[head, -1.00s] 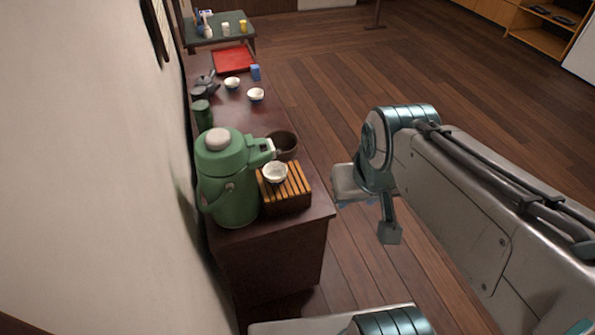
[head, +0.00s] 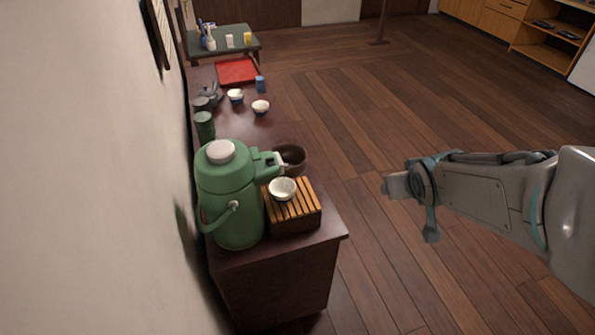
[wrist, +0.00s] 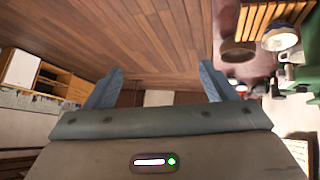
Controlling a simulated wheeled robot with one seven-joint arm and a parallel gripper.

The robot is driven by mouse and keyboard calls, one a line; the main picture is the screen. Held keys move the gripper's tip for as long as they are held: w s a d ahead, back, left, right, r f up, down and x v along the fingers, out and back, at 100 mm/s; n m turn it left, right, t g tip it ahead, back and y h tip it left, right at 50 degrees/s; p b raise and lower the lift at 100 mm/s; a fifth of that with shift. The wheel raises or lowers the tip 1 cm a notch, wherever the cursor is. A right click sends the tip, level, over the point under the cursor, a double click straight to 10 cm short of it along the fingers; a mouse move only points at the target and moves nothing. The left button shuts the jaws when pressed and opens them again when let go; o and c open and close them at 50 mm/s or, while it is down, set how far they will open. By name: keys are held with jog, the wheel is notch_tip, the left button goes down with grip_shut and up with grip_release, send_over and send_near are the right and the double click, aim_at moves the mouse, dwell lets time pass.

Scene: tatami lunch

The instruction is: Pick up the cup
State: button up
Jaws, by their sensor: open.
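A small white cup (head: 283,189) stands upright on a slatted wooden box (head: 306,208) at the near end of the dark counter. In the wrist view the white cup (wrist: 281,38) shows at the upper right, beside the orange slats. Two more white cups with blue lower parts, a nearer one (head: 261,107) and a farther one (head: 235,96), stand further back on the counter. My gripper (wrist: 158,85) is open with nothing between its fingers. It is out over the floor to the right of the counter, well apart from every cup.
A large green flask (head: 228,195) stands left of the box, close to the wall. A brown bowl (head: 291,158) sits just behind the box. A green canister (head: 205,126), dark teapot (head: 209,93), blue cup (head: 260,85) and red tray (head: 237,71) are further back. The floor at right is clear.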

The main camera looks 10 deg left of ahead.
jog(key=w+a+f+n+t+y+b, duration=0.1)
jog(key=w+a+f+n+y+b, duration=0.4)
jog(key=a+f, duration=0.45)
jog(key=n+g+y+b, duration=0.1)
jog(key=n+y+b, duration=0.15)
jog(key=y, duration=0.35)
send_near(278, 190)
jog(key=shift+m+x, duration=0.25)
jog(key=shift+x, duration=0.75)
jog(key=shift+p+x, duration=0.7)
jog(key=shift+x, duration=2.2)
jog(key=shift+f, duration=0.1)
jog(key=c, duration=0.9)
